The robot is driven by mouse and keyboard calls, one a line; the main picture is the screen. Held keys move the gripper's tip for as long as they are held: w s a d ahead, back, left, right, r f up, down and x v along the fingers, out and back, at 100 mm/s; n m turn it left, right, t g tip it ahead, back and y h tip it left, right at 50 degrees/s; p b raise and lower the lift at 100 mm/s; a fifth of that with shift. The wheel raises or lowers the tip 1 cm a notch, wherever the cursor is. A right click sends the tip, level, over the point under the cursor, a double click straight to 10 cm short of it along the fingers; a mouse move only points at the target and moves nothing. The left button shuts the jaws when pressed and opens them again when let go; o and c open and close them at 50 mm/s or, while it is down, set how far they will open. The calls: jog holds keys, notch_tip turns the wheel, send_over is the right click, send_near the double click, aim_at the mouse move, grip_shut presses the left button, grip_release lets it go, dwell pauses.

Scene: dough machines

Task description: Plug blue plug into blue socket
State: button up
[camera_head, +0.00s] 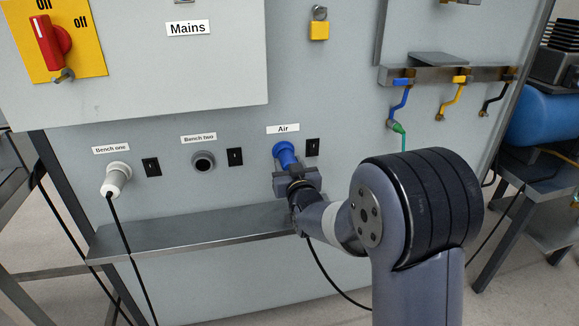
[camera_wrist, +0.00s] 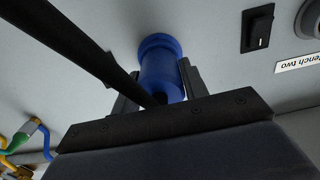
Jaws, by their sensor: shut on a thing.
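The blue socket (camera_head: 283,148) is on the grey panel under the "Air" label. My gripper (camera_head: 294,176) is right in front of it, shut on the blue plug (camera_head: 288,161). In the wrist view the blue plug (camera_wrist: 162,80) is between the two fingers of my gripper (camera_wrist: 157,92), and its front meets a wider blue collar (camera_wrist: 158,44) at the panel. The plug is in line with the socket, with no gap visible. How deep it sits is hidden. A black cable (camera_wrist: 75,40) runs from the back of the plug.
A metal shelf (camera_head: 190,234) juts out below the sockets. To the left are the "Bench two" socket (camera_head: 203,161), empty, and a white plug (camera_head: 116,180) in "Bench one". A black switch (camera_head: 313,147) is beside the blue socket. Coloured valves (camera_head: 452,97) are at right.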

dwell(0.3)
jog(key=o, duration=1.2)
jog(key=shift+o, duration=0.3)
jog(key=shift+o, duration=0.8)
jog(key=shift+s+d, duration=0.1)
jog(key=shift+s, duration=0.15)
jog(key=shift+b+v, duration=1)
jog(key=shift+v, duration=0.9)
jog(key=shift+s, duration=0.1)
